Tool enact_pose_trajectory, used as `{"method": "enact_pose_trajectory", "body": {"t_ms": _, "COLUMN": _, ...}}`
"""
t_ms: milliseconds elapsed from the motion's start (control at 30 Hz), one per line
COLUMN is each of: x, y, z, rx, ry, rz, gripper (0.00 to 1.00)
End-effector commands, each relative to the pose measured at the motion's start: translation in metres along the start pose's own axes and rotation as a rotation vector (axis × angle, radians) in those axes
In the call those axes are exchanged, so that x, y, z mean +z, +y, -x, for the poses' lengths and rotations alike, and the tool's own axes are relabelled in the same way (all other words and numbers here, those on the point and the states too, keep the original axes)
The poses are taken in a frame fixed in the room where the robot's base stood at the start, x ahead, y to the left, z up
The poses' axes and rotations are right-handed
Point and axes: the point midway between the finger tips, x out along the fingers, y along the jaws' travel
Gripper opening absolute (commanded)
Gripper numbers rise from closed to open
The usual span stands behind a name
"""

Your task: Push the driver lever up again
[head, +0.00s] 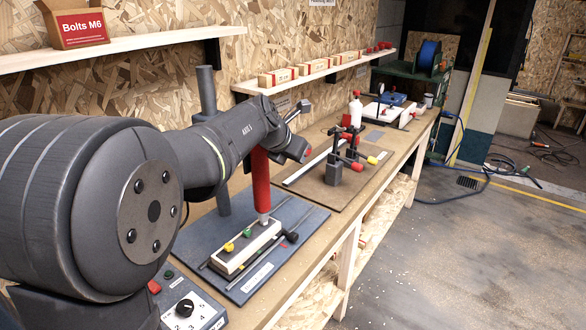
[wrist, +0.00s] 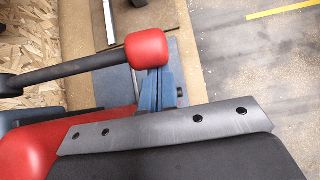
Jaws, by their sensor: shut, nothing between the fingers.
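The driver is a red upright body (head: 261,180) on a grey post (head: 212,120). Its metal tip points down at a pale block (head: 247,248) with coloured caps on top. In the wrist view the lever is a dark rod (wrist: 75,68) with a red knob (wrist: 147,48) at its right end. My gripper (wrist: 156,88) is shut and empty, its blue-grey fingertips right at the knob. I cannot tell whether they touch it. The driver's red body (wrist: 35,150) fills the lower left there.
A blue-grey mat (head: 305,215) lies under the block on the wooden bench. A control box (head: 190,305) with a dial stands at the near end. Dark clamps with red and yellow handles (head: 345,160) stand farther along. A shelf (head: 330,70) with boxes runs along the wall.

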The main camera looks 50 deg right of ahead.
Motion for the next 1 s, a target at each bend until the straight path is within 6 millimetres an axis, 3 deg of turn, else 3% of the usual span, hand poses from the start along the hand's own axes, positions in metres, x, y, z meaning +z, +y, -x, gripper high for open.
{"method": "enact_pose_trajectory", "body": {"t_ms": 500, "x": 0.060, "y": 0.009, "z": 0.062, "rx": -0.288, "ry": -0.003, "rz": 0.278, "gripper": 0.00}}
{"method": "enact_pose_trajectory", "body": {"t_ms": 1000, "x": 0.083, "y": 0.025, "z": 0.086, "rx": -0.286, "ry": -0.001, "rz": 0.276, "gripper": 0.00}}
